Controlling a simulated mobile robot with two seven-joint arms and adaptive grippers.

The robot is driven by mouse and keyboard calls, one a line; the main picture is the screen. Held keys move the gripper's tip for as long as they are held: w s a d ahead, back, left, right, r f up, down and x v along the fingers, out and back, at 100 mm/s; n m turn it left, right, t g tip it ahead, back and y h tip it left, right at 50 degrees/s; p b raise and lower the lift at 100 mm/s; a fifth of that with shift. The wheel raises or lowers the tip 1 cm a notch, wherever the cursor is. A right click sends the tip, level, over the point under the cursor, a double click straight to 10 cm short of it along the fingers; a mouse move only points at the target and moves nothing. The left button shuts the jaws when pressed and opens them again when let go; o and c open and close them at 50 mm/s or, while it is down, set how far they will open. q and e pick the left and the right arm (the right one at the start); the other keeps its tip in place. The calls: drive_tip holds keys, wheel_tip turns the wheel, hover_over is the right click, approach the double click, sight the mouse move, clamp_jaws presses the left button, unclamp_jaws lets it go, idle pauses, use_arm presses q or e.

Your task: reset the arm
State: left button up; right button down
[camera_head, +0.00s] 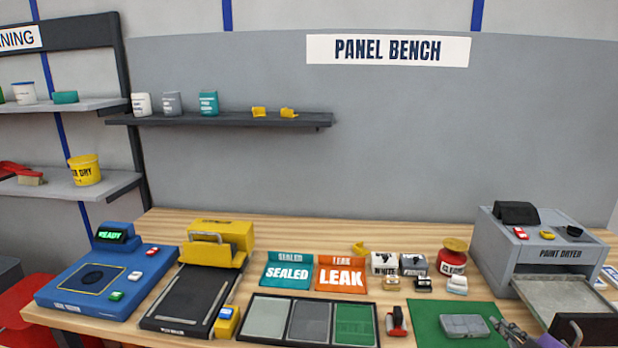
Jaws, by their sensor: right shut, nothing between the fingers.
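My right gripper (511,331) shows at the bottom right edge, partly cut off by the frame. It is shut and empty. It is just to the right of a grey flat piece (464,325) that lies on a green mat (426,316); I cannot tell whether they touch. My left gripper is not in view.
The grey paint dryer (559,253) stands at the right, its tray (565,294) sticking out close to my right gripper. Small pots and a dark three-panel tray (246,311) lie left of the mat. A black-and-yellow roller unit (180,299) and a blue machine (62,292) stand further left.

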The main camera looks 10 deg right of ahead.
drive_tip(key=s+a+f+n+g+y, duration=0.1)
drive_tip(key=s+a+f+g, duration=0.2)
drive_tip(key=s+f, duration=0.65)
drive_tip(key=s+a+f+g, duration=0.25)
drive_tip(key=s+f, duration=0.25)
drive_tip(key=s, duration=1)
drive_tip(key=s+a+f+n+g+y, duration=0.1)
drive_tip(key=s+a+f+g, duration=0.2)
drive_tip(key=s+f, duration=0.7)
drive_tip(key=a+f+m+t, duration=0.2)
drive_tip(key=a+m, duration=0.8)
drive_tip(key=a, duration=1.2)
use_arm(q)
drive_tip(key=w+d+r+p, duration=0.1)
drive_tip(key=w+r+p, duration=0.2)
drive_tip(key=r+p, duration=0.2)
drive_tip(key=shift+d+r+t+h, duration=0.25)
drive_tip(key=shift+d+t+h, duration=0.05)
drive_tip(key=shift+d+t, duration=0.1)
use_arm(e)
drive_tip(key=shift+t, duration=0.35)
drive_tip(key=r, duration=0.2)
drive_tip(key=w+r, duration=0.1)
drive_tip(key=r, duration=0.2)
drive_tip(key=shift+w+a+r, duration=0.2)
drive_tip(key=shift+a+r, duration=0.1)
drive_tip(key=shift+a, duration=0.05)
